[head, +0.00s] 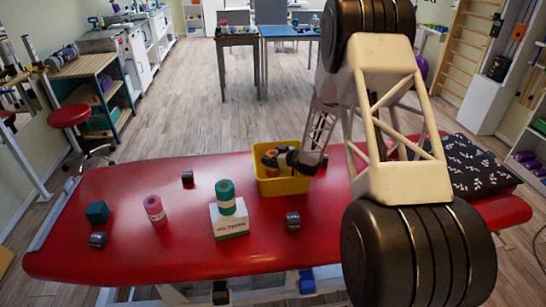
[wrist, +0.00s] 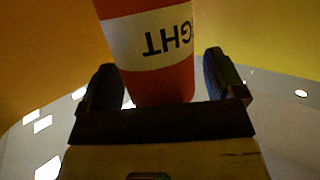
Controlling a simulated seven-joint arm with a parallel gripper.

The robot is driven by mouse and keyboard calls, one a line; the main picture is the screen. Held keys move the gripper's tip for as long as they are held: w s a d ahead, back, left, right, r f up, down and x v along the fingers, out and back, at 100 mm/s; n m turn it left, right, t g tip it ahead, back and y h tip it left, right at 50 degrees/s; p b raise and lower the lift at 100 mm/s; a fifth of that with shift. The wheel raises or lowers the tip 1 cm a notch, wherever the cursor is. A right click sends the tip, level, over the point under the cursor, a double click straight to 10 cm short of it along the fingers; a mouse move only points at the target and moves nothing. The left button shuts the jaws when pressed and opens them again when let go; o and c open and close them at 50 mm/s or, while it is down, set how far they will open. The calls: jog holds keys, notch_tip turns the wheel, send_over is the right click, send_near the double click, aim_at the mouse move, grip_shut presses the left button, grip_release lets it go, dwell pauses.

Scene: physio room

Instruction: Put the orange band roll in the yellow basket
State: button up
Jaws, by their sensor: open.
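The yellow basket (head: 282,187) stands on the red treatment table in the head view. My gripper (head: 280,158) reaches into its opening from the right. In the wrist view the orange band roll (wrist: 150,82), with a white label ending in "GHT", lies between the two dark fingers of my gripper (wrist: 164,80). The fingers stand open, with a gap visible beside the roll. Yellow basket walls (wrist: 40,50) fill both sides of that view. In the head view the roll is mostly hidden by my gripper. Whether it rests on the basket floor is hidden.
On the red table (head: 130,235) stand a pink roll (head: 155,210), a teal roll (head: 225,197) on a white box (head: 230,222), a teal cube (head: 97,212) and several small dark items. A dark patterned cushion (head: 465,165) lies at the right.

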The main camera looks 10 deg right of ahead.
jog(key=shift+r, duration=0.15)
jog(key=shift+s+d, duration=0.1)
jog(key=shift+s+d+r, duration=0.25)
jog(key=shift+s+d, duration=0.15)
notch_tip(320, 180, up, 8)
jog(key=s+d, duration=0.2)
jog(key=shift+s+d, duration=0.15)
jog(key=shift+d, duration=0.05)
dwell(0.6)
